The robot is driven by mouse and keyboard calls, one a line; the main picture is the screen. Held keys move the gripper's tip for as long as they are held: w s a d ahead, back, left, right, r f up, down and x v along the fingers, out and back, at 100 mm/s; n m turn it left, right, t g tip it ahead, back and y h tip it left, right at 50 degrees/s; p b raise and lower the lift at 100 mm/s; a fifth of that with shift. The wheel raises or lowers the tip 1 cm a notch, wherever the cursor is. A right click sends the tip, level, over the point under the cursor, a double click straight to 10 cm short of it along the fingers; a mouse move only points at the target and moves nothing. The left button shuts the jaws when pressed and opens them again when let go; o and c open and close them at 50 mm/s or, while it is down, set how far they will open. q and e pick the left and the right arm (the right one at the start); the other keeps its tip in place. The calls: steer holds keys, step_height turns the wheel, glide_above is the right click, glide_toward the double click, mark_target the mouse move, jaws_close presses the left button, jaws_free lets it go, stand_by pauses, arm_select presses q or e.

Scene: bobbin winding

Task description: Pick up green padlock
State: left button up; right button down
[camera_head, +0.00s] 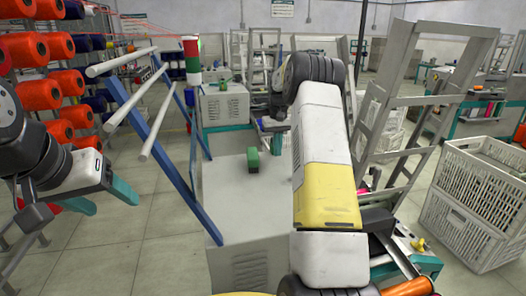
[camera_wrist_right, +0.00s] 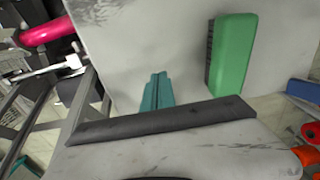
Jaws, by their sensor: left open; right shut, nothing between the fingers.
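A green block-like thing (camera_head: 253,162) stands on the top of the grey cabinet (camera_head: 222,190) in the head view. In the right wrist view it (camera_wrist_right: 233,55) is to the right of the fingers, with a dark ridged side. No shackle shows, so I cannot tell whether it is the green padlock. My right gripper (camera_head: 274,125) is shut and empty, beyond the block in the head view. Its teal fingers (camera_wrist_right: 156,92) are together and apart from the block. My left gripper (camera_head: 100,199) is open and empty at the left, away from the cabinet.
A blue frame with white rods (camera_head: 150,100) stands between my left gripper and the cabinet. Orange spools (camera_head: 60,85) hang at the far left. A grey ladder-like frame (camera_head: 400,110) and white crates (camera_head: 470,205) stand at the right. The cabinet top around the block looks clear.

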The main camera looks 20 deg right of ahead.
step_height(320, 180, up, 8)
steer(key=shift+w+f, duration=0.15)
steer(key=c, duration=1.9)
jaws_free()
steer(key=shift+r, duration=0.25)
steer(key=shift+c, duration=0.2)
steer(key=o, duration=0.3)
steer(key=shift+w, duration=0.2)
steer(key=o, duration=0.4)
steer(key=w+f+t, duration=0.2)
steer(key=t, duration=0.1)
steer(key=w+f+t, duration=0.1)
steer(key=w, duration=0.1)
steer(key=shift+w+d+m, duration=0.1)
steer(key=shift+d+m, duration=0.2)
steer(key=shift+d, duration=0.05)
steer(key=shift+o, duration=0.2)
steer(key=x, duration=0.2)
steer(key=shift+w+f, duration=0.15)
steer(key=shift+f, duration=0.05)
steer(key=shift+t, duration=0.3)
steer(key=shift+x, duration=2.65)
